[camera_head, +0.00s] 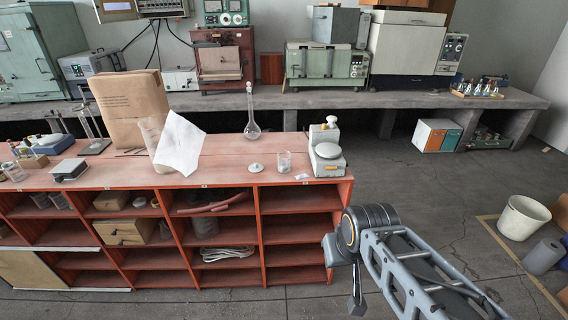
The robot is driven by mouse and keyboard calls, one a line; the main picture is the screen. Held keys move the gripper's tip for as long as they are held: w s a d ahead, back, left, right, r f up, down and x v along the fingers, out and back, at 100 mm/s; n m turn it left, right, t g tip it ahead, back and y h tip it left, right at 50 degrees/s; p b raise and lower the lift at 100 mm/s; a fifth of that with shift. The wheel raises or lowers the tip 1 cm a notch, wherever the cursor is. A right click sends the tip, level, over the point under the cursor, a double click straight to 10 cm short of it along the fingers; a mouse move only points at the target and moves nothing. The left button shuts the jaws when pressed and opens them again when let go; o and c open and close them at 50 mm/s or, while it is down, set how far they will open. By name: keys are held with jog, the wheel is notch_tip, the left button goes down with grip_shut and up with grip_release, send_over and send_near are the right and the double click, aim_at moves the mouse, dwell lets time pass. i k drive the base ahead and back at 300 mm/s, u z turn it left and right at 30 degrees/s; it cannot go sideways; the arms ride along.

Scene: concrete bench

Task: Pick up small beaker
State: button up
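The small beaker (284,162) is a clear glass standing upright on the red wooden top of the shelf unit (228,172), near its front edge. It stands between a small white lid-like disc and a white scale-like device. My arm reaches in from the lower right, with its dark joint in front of the unit's right end. A small grey end piece, which seems to be my gripper (357,304), hangs below that joint, low over the floor and well apart from the beaker. Its fingers are too small and too hidden to tell open from shut.
The white scale-like device (326,152) stands right of the beaker, and the white disc (256,168) lies left.

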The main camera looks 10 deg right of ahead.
aim_at(284, 162)
jog(key=z, duration=1.55)
jog(key=i, duration=2.05)
jog(key=u, duration=4.15)
jog(key=i, duration=0.5)
jog(key=u, duration=0.1)
